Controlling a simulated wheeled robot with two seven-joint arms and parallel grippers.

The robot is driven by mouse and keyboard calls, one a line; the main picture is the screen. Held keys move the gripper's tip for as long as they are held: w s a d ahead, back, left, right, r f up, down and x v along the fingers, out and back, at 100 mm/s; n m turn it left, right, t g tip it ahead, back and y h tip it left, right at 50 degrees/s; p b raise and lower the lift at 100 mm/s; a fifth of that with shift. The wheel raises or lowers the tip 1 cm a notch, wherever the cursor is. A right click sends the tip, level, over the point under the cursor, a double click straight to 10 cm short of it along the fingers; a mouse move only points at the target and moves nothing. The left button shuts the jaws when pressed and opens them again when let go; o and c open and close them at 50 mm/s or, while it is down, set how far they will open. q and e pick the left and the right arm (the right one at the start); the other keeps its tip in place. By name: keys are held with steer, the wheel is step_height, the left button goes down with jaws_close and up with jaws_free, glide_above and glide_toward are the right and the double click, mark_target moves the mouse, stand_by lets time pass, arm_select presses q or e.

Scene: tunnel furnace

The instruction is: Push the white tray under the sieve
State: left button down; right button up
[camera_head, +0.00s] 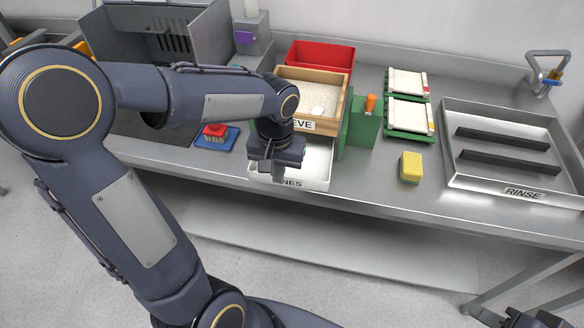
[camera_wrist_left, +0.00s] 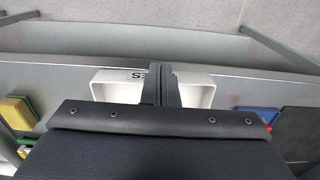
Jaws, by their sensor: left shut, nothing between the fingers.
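The white tray (camera_head: 316,168), with lettering on its front that partly reads "NES", sits on the metal table below the wooden sieve (camera_head: 330,82). Its front part sticks out in front of the sieve, and its back part is hidden. My left gripper (camera_head: 278,174) is shut and empty, pointing down at the tray's front. In the left wrist view the shut fingers (camera_wrist_left: 161,90) overlap the middle of the white tray (camera_wrist_left: 118,88); I cannot tell whether they touch it. My right gripper (camera_head: 512,316) shows only in part at the bottom right corner of the head view.
A green block (camera_head: 363,128) stands right of the sieve. A yellow sponge (camera_head: 411,167) and the rinse basin (camera_head: 515,193) are further right. A blue brush pad (camera_head: 217,140) lies left of the tray. A red bin (camera_head: 322,54) stands behind. The table's front edge is close.

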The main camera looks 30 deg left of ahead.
arm_select(q)
steer(key=w+f, duration=0.1)
steer(key=f, duration=0.5)
steer(key=w+f+p, duration=0.1)
steer(key=f, duration=0.2)
steer(key=shift+w+a, duration=0.5)
steer(key=shift+w, duration=0.3)
